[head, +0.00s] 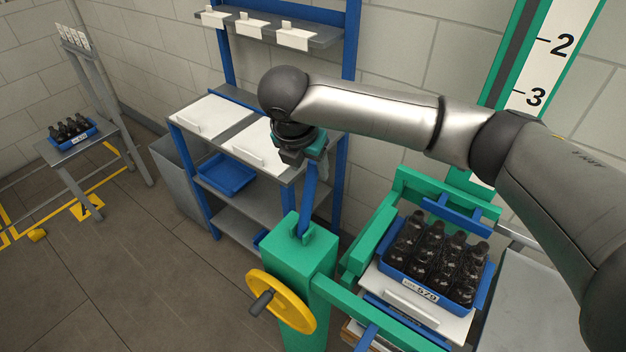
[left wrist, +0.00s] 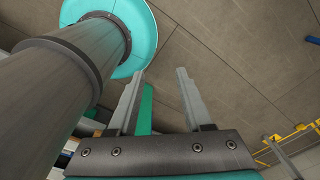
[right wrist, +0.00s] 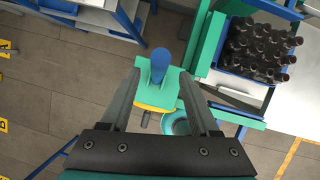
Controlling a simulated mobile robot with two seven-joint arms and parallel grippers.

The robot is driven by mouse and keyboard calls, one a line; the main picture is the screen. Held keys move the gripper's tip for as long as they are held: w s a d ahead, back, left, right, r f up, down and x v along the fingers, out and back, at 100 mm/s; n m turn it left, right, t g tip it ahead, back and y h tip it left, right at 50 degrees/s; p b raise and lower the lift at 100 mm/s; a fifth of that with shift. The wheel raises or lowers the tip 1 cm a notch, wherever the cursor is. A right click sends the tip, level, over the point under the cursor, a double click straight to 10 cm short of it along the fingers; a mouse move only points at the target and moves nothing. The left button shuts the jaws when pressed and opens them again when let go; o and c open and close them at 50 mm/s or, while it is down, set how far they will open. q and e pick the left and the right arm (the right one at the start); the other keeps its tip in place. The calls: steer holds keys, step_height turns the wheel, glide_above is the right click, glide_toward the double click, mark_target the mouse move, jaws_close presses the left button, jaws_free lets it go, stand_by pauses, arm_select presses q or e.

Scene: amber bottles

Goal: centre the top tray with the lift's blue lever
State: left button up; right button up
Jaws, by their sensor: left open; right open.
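The lift's blue lever (head: 308,199) stands up from the top of a green post (head: 297,256) in the head view. In the right wrist view the blue lever (right wrist: 160,62) shows between and beyond the fingertips. My right gripper (head: 299,158) is above the lever's top, open; its open fingers also show in the right wrist view (right wrist: 168,80). The top tray, a blue crate (head: 397,267) of dark bottles labelled 579, sits on a white board in the green lift frame. My left gripper (left wrist: 157,75) is open and empty, pointing at the floor; it is not in the head view.
A yellow handwheel (head: 283,301) is on the post's front. Behind stands a blue-framed shelf with white boards (head: 213,117) and an empty blue tray (head: 226,174). A small table at left holds another bottle crate (head: 73,138). A numbered scale (head: 545,75) stands behind the lift.

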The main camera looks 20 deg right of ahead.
mark_target(313, 181)
steer(key=x, duration=0.7)
steer(key=shift+f, duration=0.25)
arm_select(q)
steer(key=shift+w+d+r, duration=0.1)
steer(key=shift+w+r, duration=0.1)
steer(key=shift+w, duration=0.85)
arm_select(e)
steer(key=shift+w+d+f, duration=0.15)
steer(key=shift+w+f, duration=0.05)
steer(key=shift+f, duration=0.25)
steer(key=shift+c, duration=1.3)
arm_select(q)
steer(key=shift+s, duration=0.25)
arm_select(e)
jaws_close()
